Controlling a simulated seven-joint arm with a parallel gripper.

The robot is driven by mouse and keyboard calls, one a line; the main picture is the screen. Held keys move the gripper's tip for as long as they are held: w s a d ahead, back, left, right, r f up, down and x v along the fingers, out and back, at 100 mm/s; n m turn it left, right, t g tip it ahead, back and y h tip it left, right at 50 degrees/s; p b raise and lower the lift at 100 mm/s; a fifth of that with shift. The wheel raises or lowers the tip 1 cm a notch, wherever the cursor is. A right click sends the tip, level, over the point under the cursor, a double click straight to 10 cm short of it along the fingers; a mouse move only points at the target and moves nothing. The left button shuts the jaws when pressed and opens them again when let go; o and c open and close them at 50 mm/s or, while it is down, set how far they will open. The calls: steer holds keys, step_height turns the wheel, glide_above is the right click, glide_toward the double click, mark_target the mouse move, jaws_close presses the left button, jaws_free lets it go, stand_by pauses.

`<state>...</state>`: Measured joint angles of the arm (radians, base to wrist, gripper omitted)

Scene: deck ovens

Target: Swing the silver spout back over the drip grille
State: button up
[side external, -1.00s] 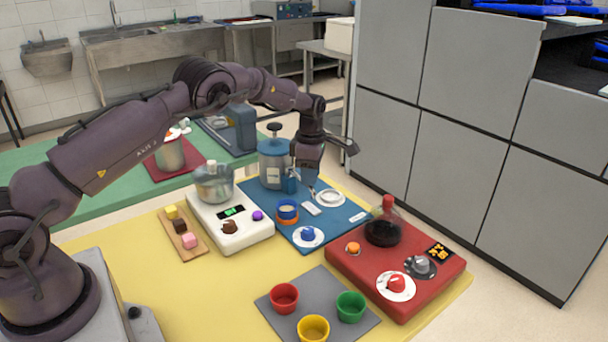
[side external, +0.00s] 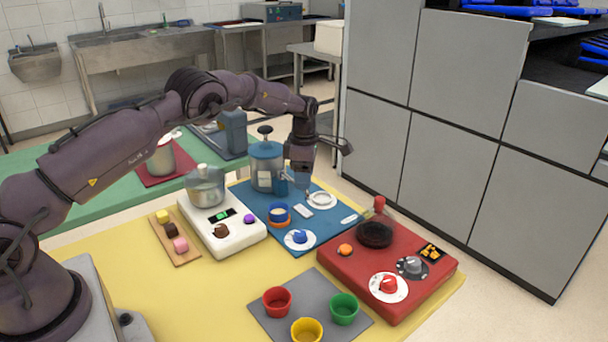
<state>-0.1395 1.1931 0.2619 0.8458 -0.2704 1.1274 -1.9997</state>
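A steel urn with a blue lid (side external: 266,166) stands at the back of a blue mat (side external: 322,221), with a blue block at its front right. A thin silver piece, perhaps the spout, shows just under my gripper (side external: 301,178); it is too small to make out its direction. A pale round disc with a ring (side external: 321,199), perhaps the drip grille, lies on the mat to the right of and below my gripper. My gripper points down beside the urn's right side. Its fingertips are dark and small, so I cannot tell whether they are open or touching the silver piece.
A red unit (side external: 365,274) with a dark glass vessel stands right, a white scale (side external: 231,238) left. Cups stand on a grey mat (side external: 334,309). Tall grey cabinets rise behind right.

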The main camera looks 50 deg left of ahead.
step_height(320, 180, up, 13)
stand_by(0.5)
stand_by(0.3)
